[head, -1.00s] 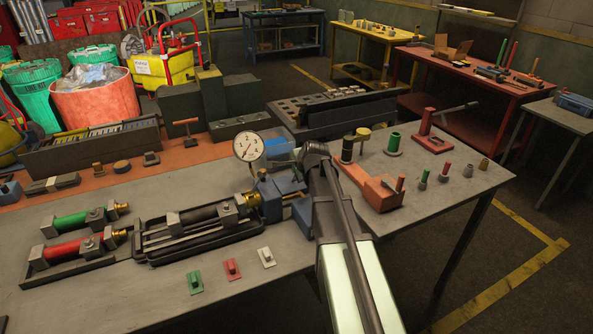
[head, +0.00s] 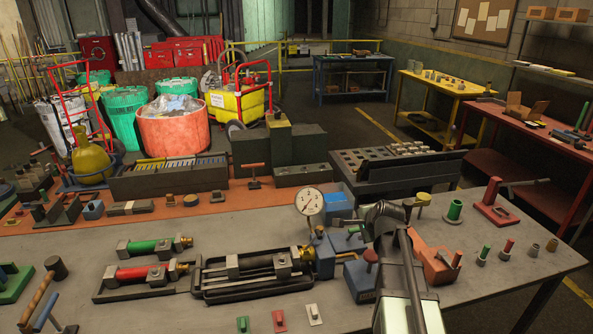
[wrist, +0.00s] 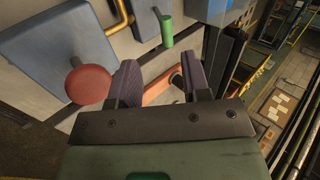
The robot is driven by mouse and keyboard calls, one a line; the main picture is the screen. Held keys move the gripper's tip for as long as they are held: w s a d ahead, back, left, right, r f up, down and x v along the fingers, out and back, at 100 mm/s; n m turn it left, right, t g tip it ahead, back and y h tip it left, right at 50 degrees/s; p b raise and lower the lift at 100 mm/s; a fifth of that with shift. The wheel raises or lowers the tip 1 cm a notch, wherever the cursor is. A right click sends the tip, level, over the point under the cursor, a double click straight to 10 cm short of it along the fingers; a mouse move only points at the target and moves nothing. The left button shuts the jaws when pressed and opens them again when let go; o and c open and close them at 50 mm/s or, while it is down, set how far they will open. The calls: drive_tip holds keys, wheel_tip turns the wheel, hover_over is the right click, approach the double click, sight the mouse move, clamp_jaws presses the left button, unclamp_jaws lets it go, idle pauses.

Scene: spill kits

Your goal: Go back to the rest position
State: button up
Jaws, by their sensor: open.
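My gripper shows in the wrist view (wrist: 158,78) with its two dark fingers apart and nothing between them. In the head view my arm reaches in from the lower right, and its dark end (head: 385,215) is above the grey bench (head: 480,240). It is right of the round gauge (head: 309,202) and partly covers the orange block (head: 437,265). A red knob (head: 371,257) on a blue block (head: 358,278) is just left of the arm; the knob (wrist: 88,85) also shows beside the left finger in the wrist view, with a green handle (wrist: 166,31) ahead.
Red and green cylinders (head: 150,271) and a black cylinder in a tray (head: 225,294) lie left of the arm. A dark rack (head: 400,175) stands behind it. Small upright pieces (head: 507,248) stand to the right. The bench's right edge is beyond them.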

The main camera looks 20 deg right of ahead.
drive_tip(key=s+a+f+n+g, duration=0.2)
drive_tip(key=s+a+n+g, duration=0.2)
drive_tip(key=s+a+n, duration=0.5)
drive_tip(key=s+a+f+n+g, duration=0.2)
drive_tip(key=s+a+n+g, duration=0.2)
drive_tip(key=s+a+n, duration=0.4)
drive_tip(key=a+n, duration=0.1)
drive_tip(key=a, duration=0.3)
drive_tip(key=shift+s, duration=0.35)
